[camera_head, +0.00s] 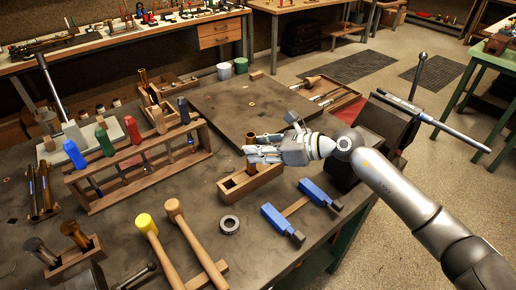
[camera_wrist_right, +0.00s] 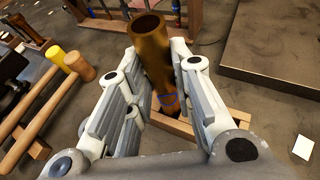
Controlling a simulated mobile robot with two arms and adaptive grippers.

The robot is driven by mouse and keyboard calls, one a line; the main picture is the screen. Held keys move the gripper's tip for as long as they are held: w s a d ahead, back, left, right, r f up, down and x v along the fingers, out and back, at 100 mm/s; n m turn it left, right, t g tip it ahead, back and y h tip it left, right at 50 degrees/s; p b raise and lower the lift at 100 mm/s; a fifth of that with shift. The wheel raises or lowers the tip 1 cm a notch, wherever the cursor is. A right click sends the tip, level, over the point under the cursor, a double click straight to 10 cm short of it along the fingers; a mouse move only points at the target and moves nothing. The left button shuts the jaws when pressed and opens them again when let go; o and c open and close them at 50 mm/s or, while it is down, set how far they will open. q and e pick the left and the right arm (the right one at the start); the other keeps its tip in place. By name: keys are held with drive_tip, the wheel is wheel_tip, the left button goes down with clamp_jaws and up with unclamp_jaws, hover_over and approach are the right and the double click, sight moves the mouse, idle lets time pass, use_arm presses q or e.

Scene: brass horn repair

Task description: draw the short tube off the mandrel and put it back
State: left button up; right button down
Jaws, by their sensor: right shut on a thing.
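A brass tube (camera_head: 251,141) stands upright at a wooden block holder (camera_head: 262,180) on the bench. My right gripper (camera_head: 264,152) is shut on this tube from the right. In the right wrist view the tube (camera_wrist_right: 151,42) rises between the two fingers (camera_wrist_right: 158,88), its open top end clear of them. A blue mark shows low on it, and its lower end is down by the wooden holder (camera_wrist_right: 212,119); I cannot tell how deep it sits. A grey metal rod (camera_head: 450,131), perhaps the mandrel, sticks out right at the dark vise (camera_head: 386,125). My left gripper is not in view.
Two mallets (camera_head: 192,243), a dark ring (camera_head: 229,225) and a blue-ended clamp (camera_head: 283,220) lie in front of the holder. A tool rack (camera_head: 140,178) stands left. A flat dark plate (camera_head: 222,99) lies behind.

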drive_tip(key=shift+f+b, duration=1.4)
drive_tip(key=shift+f, duration=0.25)
drive_tip(key=c, duration=1.2)
unclamp_jaws()
drive_tip(key=v, duration=1.2)
